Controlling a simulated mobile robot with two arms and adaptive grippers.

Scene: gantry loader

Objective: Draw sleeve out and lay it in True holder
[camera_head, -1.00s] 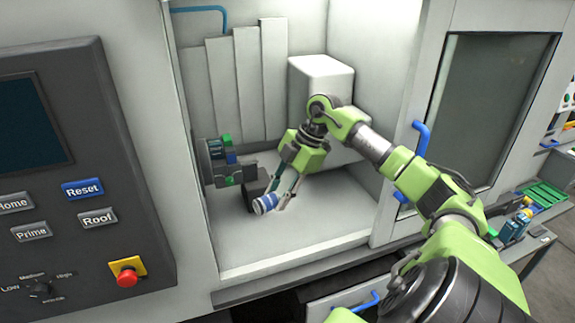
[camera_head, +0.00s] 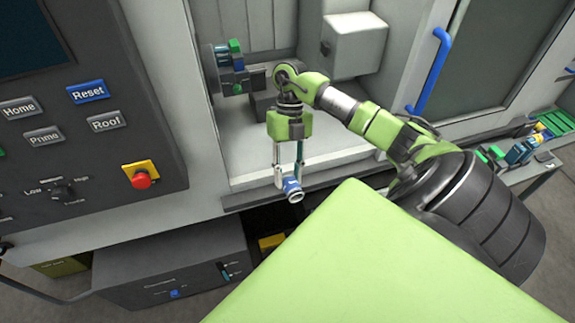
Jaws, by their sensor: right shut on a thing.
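My right gripper (camera_head: 288,172) is shut on the sleeve (camera_head: 292,190), a small blue and white cylinder with an open ring-like end. The gripper points down and holds the sleeve at the front sill of the machine opening. The chuck (camera_head: 222,68) with green and blue jaws is inside the chamber at the left, and I see no sleeve in it. I cannot make out a holder marked True in this view. My left gripper is not in view; a large green surface, part of my own body, covers the lower middle.
A control panel (camera_head: 85,150) with buttons and a red stop knob (camera_head: 142,180) is at the left. The sliding door (camera_head: 490,60) with its blue handle (camera_head: 432,70) stands at the right. A side bench (camera_head: 520,170) at the far right holds green trays and small items.

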